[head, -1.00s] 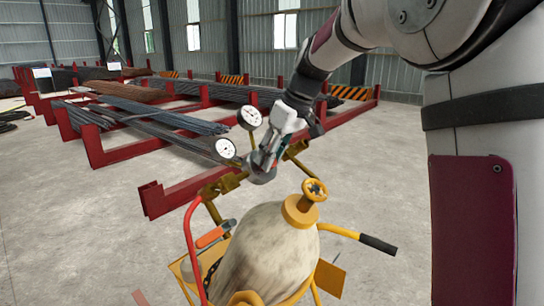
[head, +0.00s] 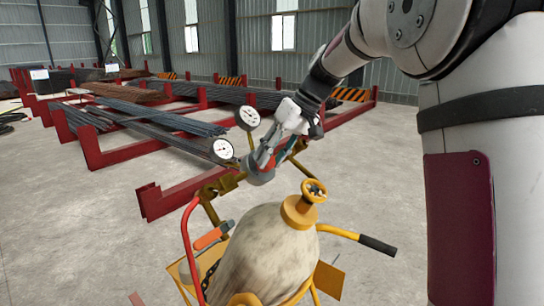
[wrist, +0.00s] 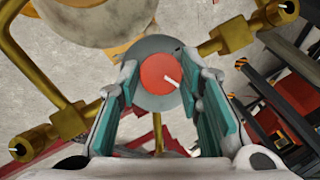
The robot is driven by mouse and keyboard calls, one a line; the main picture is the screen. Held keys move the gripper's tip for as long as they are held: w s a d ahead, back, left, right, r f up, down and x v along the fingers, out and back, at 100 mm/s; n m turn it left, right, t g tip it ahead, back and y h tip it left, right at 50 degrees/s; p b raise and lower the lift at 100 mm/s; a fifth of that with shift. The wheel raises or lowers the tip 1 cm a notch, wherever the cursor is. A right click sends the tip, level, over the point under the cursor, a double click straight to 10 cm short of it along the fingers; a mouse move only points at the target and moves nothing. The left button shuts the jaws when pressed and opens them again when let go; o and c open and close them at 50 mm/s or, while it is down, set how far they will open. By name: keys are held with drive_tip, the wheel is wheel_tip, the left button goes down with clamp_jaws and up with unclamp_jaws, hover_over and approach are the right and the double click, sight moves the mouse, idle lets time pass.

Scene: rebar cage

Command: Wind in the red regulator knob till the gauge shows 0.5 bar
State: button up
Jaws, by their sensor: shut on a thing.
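The red regulator knob (wrist: 155,72) sits in the middle of the wrist view, on a round grey regulator body that also shows in the head view (head: 260,177). A short white mark on the knob points to the lower right. My gripper (wrist: 160,84) is shut on the knob, with one teal-padded finger on each side. In the head view my gripper (head: 265,158) reaches down to the regulator from the upper right and hides the knob. Two white round gauges, an upper one (head: 248,117) and a lower one (head: 222,149), stand beside it. Their needle readings are too small to tell.
Below the regulator is a pale, stained gas cylinder (head: 262,250) with a yellow valve handwheel (head: 314,190). It stands in a cart with a yellow, black-gripped handle (head: 377,244) and a red hose (head: 188,240). Red racks (head: 165,198) with steel bars stand behind. Open floor lies left.

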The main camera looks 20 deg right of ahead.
drive_tip(key=shift+a, duration=0.1)
drive_tip(key=o, duration=1.2)
drive_tip(key=shift+c, duration=0.2)
drive_tip(key=v, duration=1.2)
drive_tip(key=s+a+f+m+t+h, duration=0.1)
drive_tip(key=s+f, duration=0.3)
drive_tip(key=s, duration=0.5)
drive_tip(key=s+a+f+t+h, duration=0.1)
drive_tip(key=s+f, duration=0.3)
drive_tip(key=s, duration=0.6)
drive_tip(key=s+a+f+m+t+h, duration=0.1)
drive_tip(key=s+a+f+h, duration=0.2)
drive_tip(key=s, duration=0.6)
drive_tip(key=shift+s+a+f+m, duration=0.3)
drive_tip(key=shift+s+a+f, duration=0.1)
drive_tip(key=shift+f, duration=0.25)
